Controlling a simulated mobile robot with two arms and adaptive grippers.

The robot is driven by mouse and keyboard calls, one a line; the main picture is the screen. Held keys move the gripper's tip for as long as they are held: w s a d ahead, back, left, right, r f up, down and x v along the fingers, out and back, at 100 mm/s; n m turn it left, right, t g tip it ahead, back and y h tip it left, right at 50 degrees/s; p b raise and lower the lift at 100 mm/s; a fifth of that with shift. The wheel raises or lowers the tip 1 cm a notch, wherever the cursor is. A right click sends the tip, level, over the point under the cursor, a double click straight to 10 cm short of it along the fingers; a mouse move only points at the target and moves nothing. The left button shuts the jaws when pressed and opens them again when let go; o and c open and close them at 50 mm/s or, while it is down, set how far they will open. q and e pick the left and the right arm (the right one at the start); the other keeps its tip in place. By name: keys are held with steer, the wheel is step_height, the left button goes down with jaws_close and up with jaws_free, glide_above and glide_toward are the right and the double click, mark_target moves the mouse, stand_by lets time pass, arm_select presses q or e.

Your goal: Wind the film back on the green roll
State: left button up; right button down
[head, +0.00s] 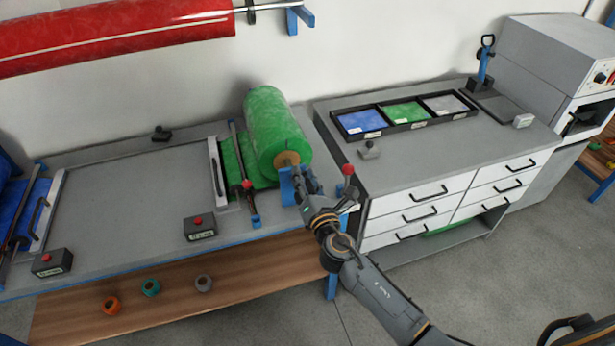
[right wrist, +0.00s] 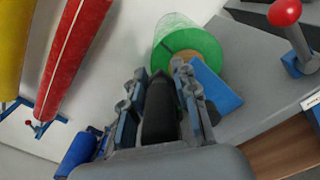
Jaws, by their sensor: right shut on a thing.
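The green roll (head: 272,128) lies on its blue stand at the right end of the bench, its brown core end (head: 287,159) facing me. Green film (head: 230,158) lies flat beside it, under a dark rod with a red knob. In the right wrist view the fingers (right wrist: 160,70) stand either side of a dark part, and the green roll (right wrist: 190,40) lies just beyond the tips. My left gripper is not in view.
A red-knobbed lever (head: 348,170) stands right of my gripper. Two red-button boxes (head: 200,228) sit on the bench's front edge. A cabinet (head: 440,150) with a swatch tray (head: 405,126) stands right. A red roll (head: 110,32) hangs above. The bench's middle is clear.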

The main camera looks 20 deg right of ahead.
steer(key=shift+s+a+f+y, duration=0.1)
steer(key=shift+a+y, duration=0.2)
steer(key=shift+a, duration=0.25)
steer(key=c, duration=1.1)
jaws_free()
steer(key=shift+a, duration=0.2)
steer(key=shift+d+f, duration=0.1)
steer(key=shift+d, duration=0.1)
steer(key=s, duration=1.2)
steer(key=shift+d, duration=0.3)
steer(key=shift+w, duration=0.1)
